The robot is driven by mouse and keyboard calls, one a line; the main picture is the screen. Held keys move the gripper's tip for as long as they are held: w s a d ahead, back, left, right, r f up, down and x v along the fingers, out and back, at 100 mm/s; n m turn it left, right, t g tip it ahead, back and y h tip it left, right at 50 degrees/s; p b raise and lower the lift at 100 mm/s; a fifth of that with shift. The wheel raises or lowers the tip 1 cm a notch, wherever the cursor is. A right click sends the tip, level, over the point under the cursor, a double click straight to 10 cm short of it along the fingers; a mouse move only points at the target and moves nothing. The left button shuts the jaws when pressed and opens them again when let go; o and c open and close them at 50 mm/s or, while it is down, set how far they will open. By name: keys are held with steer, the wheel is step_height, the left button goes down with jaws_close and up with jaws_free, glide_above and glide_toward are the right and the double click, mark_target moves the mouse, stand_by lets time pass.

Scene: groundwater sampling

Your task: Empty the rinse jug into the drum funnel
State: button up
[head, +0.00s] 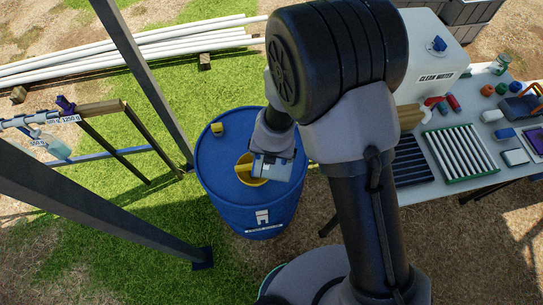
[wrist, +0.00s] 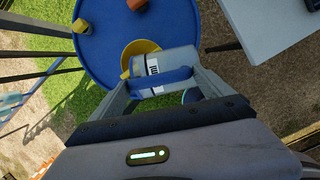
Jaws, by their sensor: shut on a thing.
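The blue drum (head: 225,165) stands on the grass, with the yellow funnel (head: 243,174) in its top. My gripper (head: 272,160) is over the right side of the funnel. In the wrist view my gripper (wrist: 165,88) is shut on the rinse jug (wrist: 180,60), a grey body with a white label and a blue band across it. The jug is in front of the funnel (wrist: 136,48) and hides part of it. I cannot tell how far the jug is tilted or whether liquid is flowing. The jug's mouth is not clearly visible.
A yellow cap (head: 217,129) sits on the drum top. A table at right holds a white box (head: 430,60), a green-framed rack (head: 462,152) and several small items. Dark posts (head: 130,60) and a rail with a hanging bottle (head: 50,142) stand at left.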

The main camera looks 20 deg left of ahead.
steer(key=w+d+f+m+g+y+b, duration=0.1)
steer(key=d+f+y+b, duration=0.6)
steer(key=y+b, duration=0.9)
steer(key=d+m+b, duration=0.1)
steer(key=b, duration=0.5)
steer(key=shift+w+m+y, duration=0.25)
steer(key=shift+m+y, duration=0.05)
steer(key=shift+m, duration=0.1)
steer(key=shift+d, duration=0.1)
